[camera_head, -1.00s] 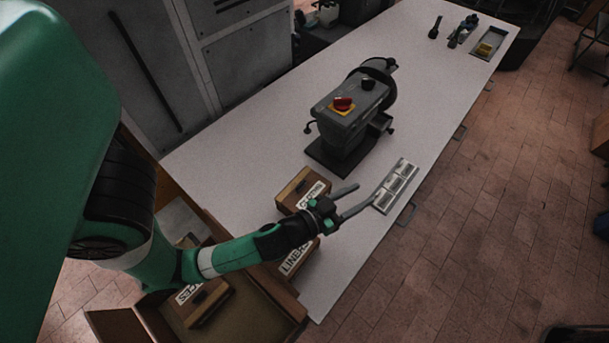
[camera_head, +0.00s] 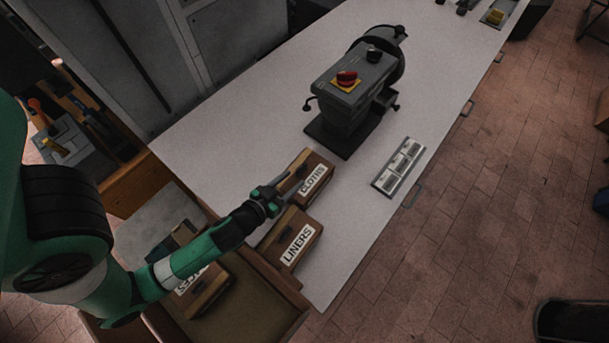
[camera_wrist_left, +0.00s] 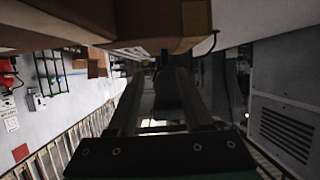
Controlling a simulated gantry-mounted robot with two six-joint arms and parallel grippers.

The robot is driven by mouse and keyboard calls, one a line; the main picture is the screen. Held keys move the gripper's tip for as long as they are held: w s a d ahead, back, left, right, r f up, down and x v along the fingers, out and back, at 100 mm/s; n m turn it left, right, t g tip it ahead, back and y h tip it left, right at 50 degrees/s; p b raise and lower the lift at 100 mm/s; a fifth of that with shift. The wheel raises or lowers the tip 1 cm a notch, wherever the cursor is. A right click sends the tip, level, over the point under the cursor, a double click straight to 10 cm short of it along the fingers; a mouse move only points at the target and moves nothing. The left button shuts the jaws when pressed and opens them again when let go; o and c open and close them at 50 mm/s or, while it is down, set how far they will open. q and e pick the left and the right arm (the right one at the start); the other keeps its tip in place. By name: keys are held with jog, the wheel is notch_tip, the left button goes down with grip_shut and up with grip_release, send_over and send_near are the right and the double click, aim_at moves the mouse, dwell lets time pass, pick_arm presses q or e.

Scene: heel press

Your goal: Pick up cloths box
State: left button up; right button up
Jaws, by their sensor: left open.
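The cloths box (camera_head: 322,166) is a brown wooden box with a white CLOTHS label and a dark handle on top, on the white bench. My left gripper (camera_head: 287,188) is open at its near left side, with its fingers pointing toward it; I cannot tell whether they touch it. In the left wrist view, the open fingers (camera_wrist_left: 165,90) stretch ahead, and a brown box surface (camera_wrist_left: 160,22) fills the top, close to them. My right gripper is in neither view.
The LINERS box (camera_head: 303,251) sits just in front of the cloths box. Another labelled box (camera_head: 213,287) lies in an open wooden drawer or crate (camera_head: 289,318) under my left arm. Bare bench (camera_head: 225,135) lies left.

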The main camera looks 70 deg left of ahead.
aim_at(299, 171)
pick_arm(q)
jog(key=shift+w+a+f, duration=0.1)
jog(key=shift+w+a, duration=0.05)
jog(key=shift+a, duration=0.1)
jog(key=x, duration=0.2)
jog(key=p+x, duration=0.1)
jog(key=x, duration=0.1)
jog(key=shift+a+p, duration=0.25)
jog(key=shift+p, duration=0.05)
jog(key=shift+w+a+f, duration=0.15)
jog(key=shift+f, duration=0.05)
grip_shut()
jog(key=shift+r, duration=0.1)
dwell(0.7)
